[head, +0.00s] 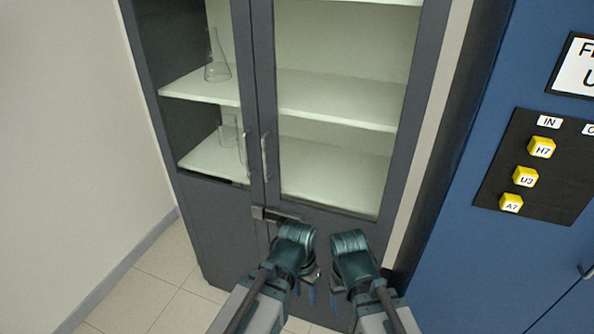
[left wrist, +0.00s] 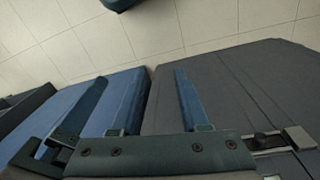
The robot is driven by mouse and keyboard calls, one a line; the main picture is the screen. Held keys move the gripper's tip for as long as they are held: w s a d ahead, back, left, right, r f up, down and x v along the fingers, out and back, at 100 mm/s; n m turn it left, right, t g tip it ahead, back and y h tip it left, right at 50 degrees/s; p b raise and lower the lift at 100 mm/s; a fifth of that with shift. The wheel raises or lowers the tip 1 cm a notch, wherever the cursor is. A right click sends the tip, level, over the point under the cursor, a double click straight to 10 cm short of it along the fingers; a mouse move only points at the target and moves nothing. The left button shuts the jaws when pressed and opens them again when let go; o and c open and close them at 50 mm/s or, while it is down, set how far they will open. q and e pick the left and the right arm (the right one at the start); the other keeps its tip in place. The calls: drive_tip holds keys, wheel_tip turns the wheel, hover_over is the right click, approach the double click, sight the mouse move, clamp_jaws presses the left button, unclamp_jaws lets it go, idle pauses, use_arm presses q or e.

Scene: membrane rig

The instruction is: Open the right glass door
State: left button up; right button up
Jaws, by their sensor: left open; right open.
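The right glass door (head: 345,55) is the wide dark-framed pane of the grey cabinet, and it looks shut. Its upright silver handle (head: 265,157) is on its left edge, beside the handle of the left glass door (head: 243,150). My left gripper (head: 306,284) is open and empty, in front of the lower cabinet and below the handles. In the left wrist view its two fingers (left wrist: 142,105) are spread with nothing between them. My right gripper (head: 338,298) is open beside it, also below the glass, its fingertips partly hidden by its own body. Neither gripper touches a handle.
A silver and dark latch (head: 275,214) sits on the cabinet below the glass doors. A flask (head: 217,68) and a beaker (head: 229,135) stand on the left shelves. A blue unit with yellow buttons (head: 541,148) stands at right. Tiled floor (head: 150,295) is clear at lower left.

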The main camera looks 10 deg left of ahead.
use_arm(q)
drive_tip(key=w+a+r+m+t+h+b, duration=0.1)
drive_tip(key=w+a+r+t+h, duration=0.1)
drive_tip(key=w+r+t+h, duration=0.3)
drive_tip(key=w+a+r+m+t+h, duration=0.1)
drive_tip(key=w+r+h, duration=0.15)
drive_tip(key=w, duration=0.35)
drive_tip(key=w+a+r+n+t+y+b, duration=0.1)
drive_tip(key=w+a+r+t, duration=0.4)
drive_tip(key=a, duration=0.5)
drive_tip(key=w+a+r+n+t+y, duration=0.1)
drive_tip(key=w+a+r+t, duration=0.1)
drive_tip(key=a+r+t, duration=0.6)
drive_tip(key=g, duration=0.2)
hover_over(266, 178)
drive_tip(key=shift+w+a+f+h, duration=0.1)
drive_tip(key=shift+w+f+h, duration=0.2)
drive_tip(key=shift+f, duration=0.1)
clamp_jaws()
